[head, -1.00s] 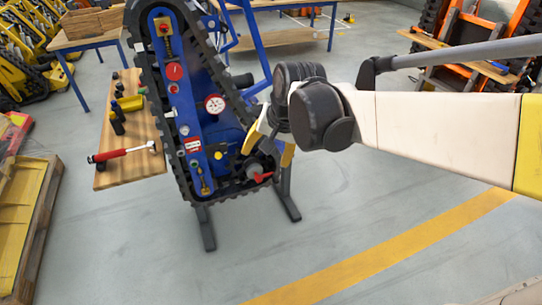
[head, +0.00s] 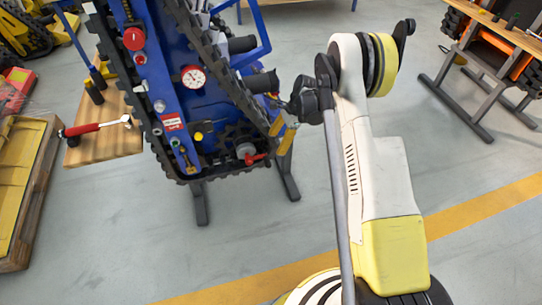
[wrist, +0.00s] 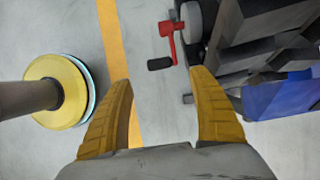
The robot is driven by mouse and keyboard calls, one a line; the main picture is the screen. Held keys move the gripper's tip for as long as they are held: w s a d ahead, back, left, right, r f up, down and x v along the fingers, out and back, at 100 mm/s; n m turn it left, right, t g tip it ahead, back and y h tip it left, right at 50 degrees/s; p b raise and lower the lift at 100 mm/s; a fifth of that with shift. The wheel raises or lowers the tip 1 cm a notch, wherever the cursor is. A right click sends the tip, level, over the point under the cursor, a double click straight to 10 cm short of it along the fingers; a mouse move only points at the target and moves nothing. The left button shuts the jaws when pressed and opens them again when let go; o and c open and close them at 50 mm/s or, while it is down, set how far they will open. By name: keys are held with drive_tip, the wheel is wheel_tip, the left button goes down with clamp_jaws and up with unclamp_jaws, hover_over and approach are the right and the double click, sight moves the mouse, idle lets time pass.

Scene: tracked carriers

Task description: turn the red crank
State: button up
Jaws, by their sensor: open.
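The red crank (head: 257,158) sits on a grey round hub low on the blue tracked carrier (head: 205,100), inside the track loop. In the wrist view the red crank (wrist: 171,34) shows with its black handle (wrist: 160,63), beyond my fingertips and a little above the gap between them. My gripper (head: 283,128) is to the right of the crank in the head view, beside the track. In the wrist view my gripper (wrist: 165,78) has its two yellow fingers spread wide with nothing between them. It is apart from the crank.
The carrier stands on dark metal legs (head: 286,175). A wooden shelf (head: 110,140) with a red-handled tool (head: 95,128) is at its left. A pallet (head: 28,190) stands at the far left. The floor with the yellow stripe (head: 480,205) is clear at front right.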

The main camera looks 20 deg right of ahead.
sight(267, 159)
drive_tip(key=b+x, duration=0.4)
drive_tip(key=x, duration=0.6)
drive_tip(key=shift+a+f, duration=0.1)
drive_tip(key=shift+f, duration=0.2)
drive_tip(key=shift+c, duration=0.6)
drive_tip(key=c, duration=1.1)
